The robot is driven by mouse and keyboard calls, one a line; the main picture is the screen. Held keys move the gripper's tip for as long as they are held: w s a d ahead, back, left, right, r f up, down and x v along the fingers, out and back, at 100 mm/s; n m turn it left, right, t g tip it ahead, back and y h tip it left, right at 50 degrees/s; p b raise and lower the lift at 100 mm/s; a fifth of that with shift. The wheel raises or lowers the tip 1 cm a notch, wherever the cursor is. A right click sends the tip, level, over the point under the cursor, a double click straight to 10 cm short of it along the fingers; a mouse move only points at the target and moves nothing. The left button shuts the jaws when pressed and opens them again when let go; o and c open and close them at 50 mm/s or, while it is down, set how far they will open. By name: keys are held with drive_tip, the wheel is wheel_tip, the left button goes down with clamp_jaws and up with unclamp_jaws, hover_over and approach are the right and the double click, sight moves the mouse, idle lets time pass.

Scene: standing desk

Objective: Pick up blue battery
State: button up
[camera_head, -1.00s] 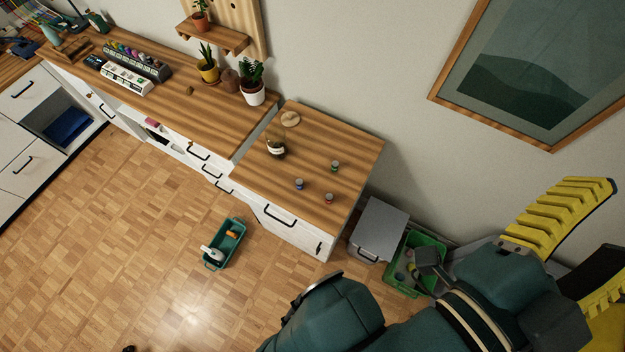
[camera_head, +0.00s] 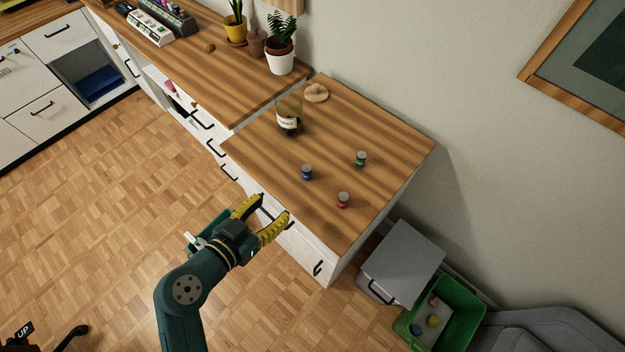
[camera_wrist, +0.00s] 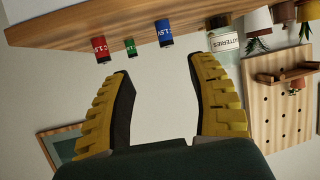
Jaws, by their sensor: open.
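The blue battery (camera_head: 306,172) stands upright on the right wooden desk section (camera_head: 375,130). A green battery (camera_head: 360,158) stands to its right and a red battery (camera_head: 343,199) stands nearer the front edge. My gripper (camera_head: 268,211) is open and empty, by the desk's front drawer, apart from the batteries. In the wrist view, the picture is turned over: the blue battery (camera_wrist: 164,33) shows beyond the open fingers (camera_wrist: 161,85), with the green battery (camera_wrist: 130,47) and red battery (camera_wrist: 98,44) to its left.
A labelled glass jar (camera_head: 289,117) stands behind the blue battery, and a round wooden piece (camera_head: 316,92) lies farther back. A potted plant (camera_head: 281,55) is on the left section. A grey box (camera_head: 403,262) and green crate (camera_head: 447,312) stand right of the desk. Desk space around the batteries is clear.

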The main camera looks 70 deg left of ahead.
sight(304, 174)
drive_tip(key=x, duration=1)
drive_tip(key=shift+w+a+r, duration=0.1)
drive_tip(key=shift+w+a, duration=0.15)
drive_tip(key=shift+w, duration=0.05)
drive_tip(key=x, duration=0.2)
drive_tip(key=b+x, duration=0.1)
drive_tip(key=x, duration=0.2)
drive_tip(key=shift+s+a+r, duration=0.1)
drive_tip(key=shift+s+a, duration=0.15)
drive_tip(key=shift+a, duration=0.1)
drive_tip(key=shift+w+a, duration=0.15)
drive_tip(key=shift+w, duration=0.15)
drive_tip(key=shift+c, duration=0.4)
drive_tip(key=shift+s, duration=0.1)
clamp_jaws()
